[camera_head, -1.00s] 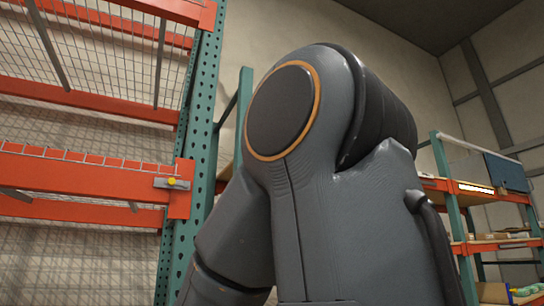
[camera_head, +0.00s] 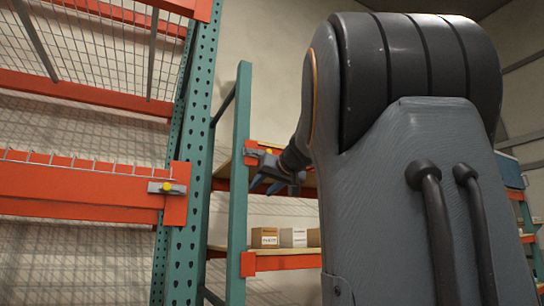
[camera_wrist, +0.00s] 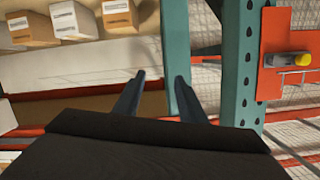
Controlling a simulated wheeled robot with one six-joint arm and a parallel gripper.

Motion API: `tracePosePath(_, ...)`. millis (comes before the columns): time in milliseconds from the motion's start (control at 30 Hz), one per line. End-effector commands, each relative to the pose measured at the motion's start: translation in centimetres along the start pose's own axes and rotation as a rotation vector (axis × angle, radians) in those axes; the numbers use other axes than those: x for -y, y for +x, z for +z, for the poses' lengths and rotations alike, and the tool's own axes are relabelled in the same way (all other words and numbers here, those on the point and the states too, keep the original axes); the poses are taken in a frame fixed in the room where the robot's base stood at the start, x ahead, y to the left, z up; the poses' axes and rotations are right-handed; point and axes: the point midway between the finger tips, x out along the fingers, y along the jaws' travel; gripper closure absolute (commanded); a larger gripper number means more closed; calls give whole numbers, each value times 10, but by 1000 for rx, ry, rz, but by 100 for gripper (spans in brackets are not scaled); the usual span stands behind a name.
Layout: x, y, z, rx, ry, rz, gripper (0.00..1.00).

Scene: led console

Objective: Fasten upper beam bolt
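A yellow-headed bolt (camera_head: 167,187) sits on a grey latch plate at the right end of an orange beam (camera_head: 80,190), where it meets the green upright (camera_head: 185,225). A yellow-headed bolt on an orange plate also shows at the right of the wrist view (camera_wrist: 302,60); I cannot tell whether it is the same one. My gripper (camera_head: 268,185) is right of the front upright in the head view, partly behind my own arm. In the wrist view its two fingers (camera_wrist: 159,78) are apart with nothing between them, pointing toward a green upright and away from the bolt.
A second green upright (camera_head: 239,180) stands close left of my gripper. Behind it is a shelf with cardboard boxes (camera_head: 265,237), also seen in the wrist view (camera_wrist: 72,20). Wire mesh (camera_head: 70,250) backs the left rack. My arm blocks the right side.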

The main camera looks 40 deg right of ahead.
Motion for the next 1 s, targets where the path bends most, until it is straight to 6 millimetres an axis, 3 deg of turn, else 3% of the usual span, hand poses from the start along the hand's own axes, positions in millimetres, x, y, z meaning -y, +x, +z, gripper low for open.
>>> tracePosePath(33, -5, -22, -39, -65, -16, 9, 63)
tracePosePath(100, -8, -44, -76, -131, -38, 14, 63)
tracePosePath(200, -8, -66, -110, -195, -61, 17, 63)
tracePosePath(267, -7, -74, -122, -216, -71, 18, 63)
tracePosePath(367, -7, -74, -130, -230, -75, 18, 63)
tracePosePath(800, -7, -15, -145, -228, -75, 18, 63)
tracePosePath(1000, -7, -3, -146, -229, -75, 18, 63)
